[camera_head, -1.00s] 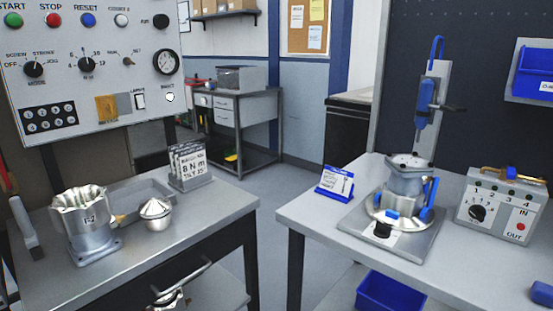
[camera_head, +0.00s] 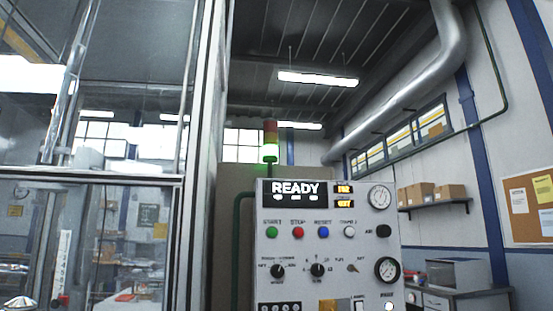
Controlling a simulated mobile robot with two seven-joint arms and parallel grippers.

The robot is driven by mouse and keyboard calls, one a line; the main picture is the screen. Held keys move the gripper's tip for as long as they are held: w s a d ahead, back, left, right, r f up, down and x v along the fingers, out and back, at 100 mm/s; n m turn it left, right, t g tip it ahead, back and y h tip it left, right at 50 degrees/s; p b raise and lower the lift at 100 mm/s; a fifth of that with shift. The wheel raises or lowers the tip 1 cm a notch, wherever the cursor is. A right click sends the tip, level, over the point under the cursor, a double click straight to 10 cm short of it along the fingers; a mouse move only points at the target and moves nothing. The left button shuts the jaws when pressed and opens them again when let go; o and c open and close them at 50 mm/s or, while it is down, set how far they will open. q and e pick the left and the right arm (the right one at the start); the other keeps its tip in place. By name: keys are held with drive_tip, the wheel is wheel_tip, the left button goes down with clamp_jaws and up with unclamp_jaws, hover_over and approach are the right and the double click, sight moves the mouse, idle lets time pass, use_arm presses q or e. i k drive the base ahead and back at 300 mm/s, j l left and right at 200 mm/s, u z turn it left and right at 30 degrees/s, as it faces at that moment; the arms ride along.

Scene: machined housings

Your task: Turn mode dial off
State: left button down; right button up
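The mode dial (camera_head: 277,271) is a black round knob at the lower left of the white control panel (camera_head: 330,250). Small position labels sit around it, too small to read surely, and I cannot tell which one its pointer faces. A second black dial (camera_head: 317,270) is just to its right. The display (camera_head: 295,194) at the panel's top reads READY. Neither of my grippers is in view, and nothing touches the mode dial.
Green (camera_head: 272,232), red (camera_head: 298,232) and blue (camera_head: 323,232) buttons sit above the dials. A stack light (camera_head: 270,142) glows green behind the panel. A framed glass enclosure (camera_head: 120,240) stands at the left. The space before the panel looks clear.

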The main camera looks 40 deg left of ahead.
sight(278, 271)
drive_tip(key=u, duration=1.25)
drive_tip(key=i+u, duration=0.1)
drive_tip(key=u, duration=0.2)
drive_tip(key=i+u, duration=0.25)
drive_tip(key=k+j, duration=0.05)
drive_tip(key=k, duration=0.05)
